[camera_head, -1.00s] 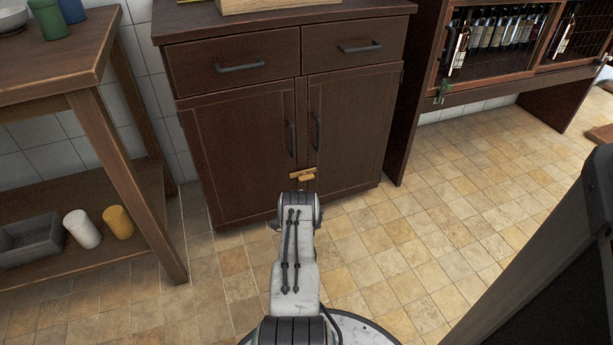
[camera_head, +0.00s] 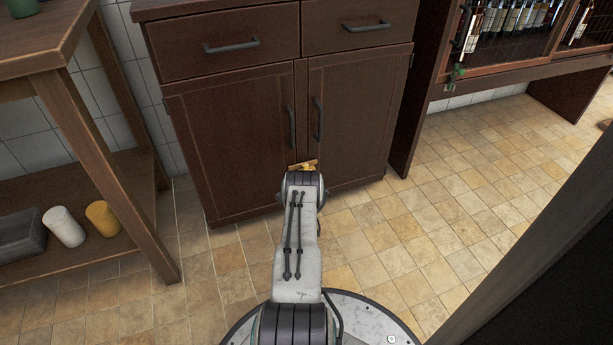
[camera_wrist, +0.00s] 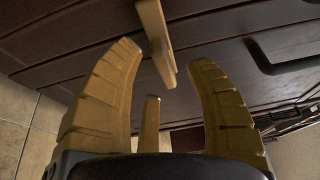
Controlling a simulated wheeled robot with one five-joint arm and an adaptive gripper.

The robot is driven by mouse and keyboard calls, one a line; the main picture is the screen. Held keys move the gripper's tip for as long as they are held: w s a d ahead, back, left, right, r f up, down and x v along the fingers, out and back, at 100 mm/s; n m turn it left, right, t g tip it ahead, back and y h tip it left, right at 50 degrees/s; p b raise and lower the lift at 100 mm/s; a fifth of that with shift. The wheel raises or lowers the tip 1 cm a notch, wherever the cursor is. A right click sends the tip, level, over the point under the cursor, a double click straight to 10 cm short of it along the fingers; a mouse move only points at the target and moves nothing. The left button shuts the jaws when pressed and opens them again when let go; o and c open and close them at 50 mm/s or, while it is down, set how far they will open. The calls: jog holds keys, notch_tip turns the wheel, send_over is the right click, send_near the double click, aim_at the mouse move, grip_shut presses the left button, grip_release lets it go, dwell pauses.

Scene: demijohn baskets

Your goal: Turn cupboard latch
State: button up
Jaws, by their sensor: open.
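The cupboard (camera_head: 234,140) is dark brown with two doors and two drawers. Its wooden latch (camera_head: 304,164) sits low where the doors meet, partly hidden behind my arm in the head view. In the wrist view the latch (camera_wrist: 156,38) is a pale yellow bar reaching down from the top edge across the dark door. My gripper (camera_wrist: 163,65) has yellowish ribbed fingers, spread apart and empty, with the latch's end between and beyond the tips. I cannot tell whether a finger touches it.
Dark door handles (camera_head: 318,119) stand above the latch. A wine rack (camera_head: 510,55) stands at the right. Tiled floor (camera_head: 450,210) is clear at the right.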

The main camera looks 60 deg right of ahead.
jog(key=shift+b+x, duration=0.45)
jog(key=shift+x, duration=0.8)
jog(key=shift+o, duration=0.4)
grip_shut()
